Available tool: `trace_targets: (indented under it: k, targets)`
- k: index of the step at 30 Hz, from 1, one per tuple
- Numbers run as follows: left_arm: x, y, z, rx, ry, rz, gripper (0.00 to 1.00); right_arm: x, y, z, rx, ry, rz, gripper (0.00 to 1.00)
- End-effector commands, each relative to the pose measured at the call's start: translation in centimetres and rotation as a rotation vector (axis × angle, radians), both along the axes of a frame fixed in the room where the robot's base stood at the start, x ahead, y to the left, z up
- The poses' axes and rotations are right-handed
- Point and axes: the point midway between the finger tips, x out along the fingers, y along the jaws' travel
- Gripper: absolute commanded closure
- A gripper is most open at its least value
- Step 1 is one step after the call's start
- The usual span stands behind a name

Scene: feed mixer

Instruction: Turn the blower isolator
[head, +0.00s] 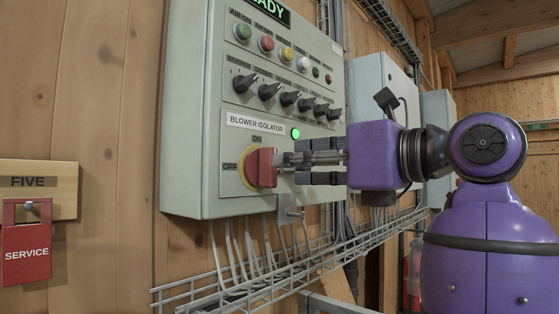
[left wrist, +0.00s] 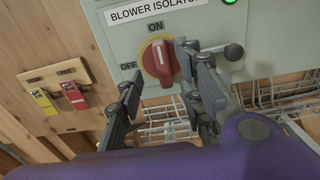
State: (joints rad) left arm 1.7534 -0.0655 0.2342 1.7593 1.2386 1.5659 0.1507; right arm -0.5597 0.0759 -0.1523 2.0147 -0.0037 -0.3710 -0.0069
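The blower isolator is a red rotary handle (head: 262,168) on a yellow round plate, low on the grey control panel. It also shows in the left wrist view (left wrist: 158,62). Its handle stands upright, with its white mark toward ON; OFF is at its left. A green lamp (head: 295,133) beside its label is lit. My left gripper (head: 284,164) is at the handle from the right in the head view. In the left wrist view its fingers (left wrist: 157,68) are spread apart, with the handle seen between them. I cannot tell whether they touch it. My right gripper is in neither view.
The control panel (head: 210,190) carries several buttons and black selector knobs above the isolator. A wire cable tray (head: 290,278) runs below it. A wooden board (head: 65,182) with a red SERVICE tag (head: 26,250) is on the wall at the left; a yellow tag (left wrist: 44,101) hangs beside it.

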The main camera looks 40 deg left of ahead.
Motion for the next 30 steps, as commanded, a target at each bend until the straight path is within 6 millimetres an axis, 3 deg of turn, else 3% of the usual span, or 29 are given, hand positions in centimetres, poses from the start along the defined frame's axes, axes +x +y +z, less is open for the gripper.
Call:
trace_targets:
  k: [3,9,20,27,30]
  targets:
    - [0.1,2.2,0.1,-0.001,-0.001,0.004,0.66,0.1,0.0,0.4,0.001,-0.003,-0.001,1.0]
    - [0.3,4.5,0.1,0.002,-0.001,0.003,0.66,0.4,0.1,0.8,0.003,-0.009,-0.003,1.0]
    - [0.4,5.1,0.0,0.002,0.001,0.001,0.66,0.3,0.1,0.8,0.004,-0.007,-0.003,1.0]
    - [0.4,5.1,0.0,0.002,0.001,0.001,0.97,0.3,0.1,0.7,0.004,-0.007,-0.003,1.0]
    - [0.4,5.0,0.0,0.002,0.001,0.001,1.0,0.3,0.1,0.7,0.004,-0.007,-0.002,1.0]
